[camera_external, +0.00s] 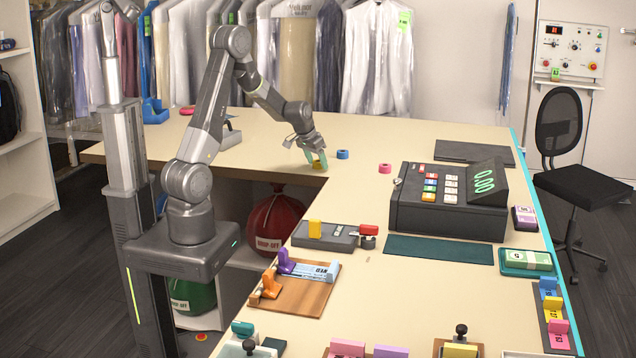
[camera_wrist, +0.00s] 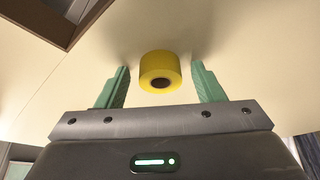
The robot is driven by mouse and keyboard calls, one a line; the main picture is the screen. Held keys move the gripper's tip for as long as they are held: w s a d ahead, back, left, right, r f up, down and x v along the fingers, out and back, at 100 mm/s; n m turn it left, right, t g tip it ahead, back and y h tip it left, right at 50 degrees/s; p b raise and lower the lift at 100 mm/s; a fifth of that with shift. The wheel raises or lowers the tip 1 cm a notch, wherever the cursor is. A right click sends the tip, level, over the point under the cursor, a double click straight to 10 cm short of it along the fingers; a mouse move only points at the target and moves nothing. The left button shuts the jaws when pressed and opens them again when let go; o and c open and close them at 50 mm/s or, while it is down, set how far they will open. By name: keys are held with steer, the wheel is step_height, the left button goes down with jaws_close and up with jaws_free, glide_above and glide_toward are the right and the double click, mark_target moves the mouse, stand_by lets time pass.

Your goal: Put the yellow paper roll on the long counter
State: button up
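The yellow paper roll (camera_external: 318,166) stands on the back section of the counter, near its inner corner edge. In the wrist view the yellow roll (camera_wrist: 160,72) shows its dark core hole and lies between and slightly beyond my two green fingertips. My gripper (camera_external: 315,159) reaches down at the roll from above. It is open in the wrist view (camera_wrist: 160,85), with a gap on each side of the roll. The long counter (camera_external: 400,285) is cream-coloured and runs from the back corner toward the front right.
A blue roll (camera_external: 342,154) and a pink roll (camera_external: 385,168) stand right of my gripper. A dark cash register (camera_external: 450,200), a grey device (camera_external: 325,236) and a wooden tray (camera_external: 300,295) stand on the counter.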

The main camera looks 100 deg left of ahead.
steer(key=shift+r, duration=0.4)
steer(key=v, duration=1.1)
steer(key=shift+s+d+r+b, duration=0.2)
steer(key=shift+b, duration=0.1)
steer(key=shift+f, duration=0.15)
steer(key=p+x, duration=0.1)
steer(key=x, duration=1.1)
steer(key=shift+w, duration=0.1)
steer(key=shift+a+r, duration=0.15)
steer(key=shift+r, duration=1.25)
steer(key=shift+f, duration=0.1)
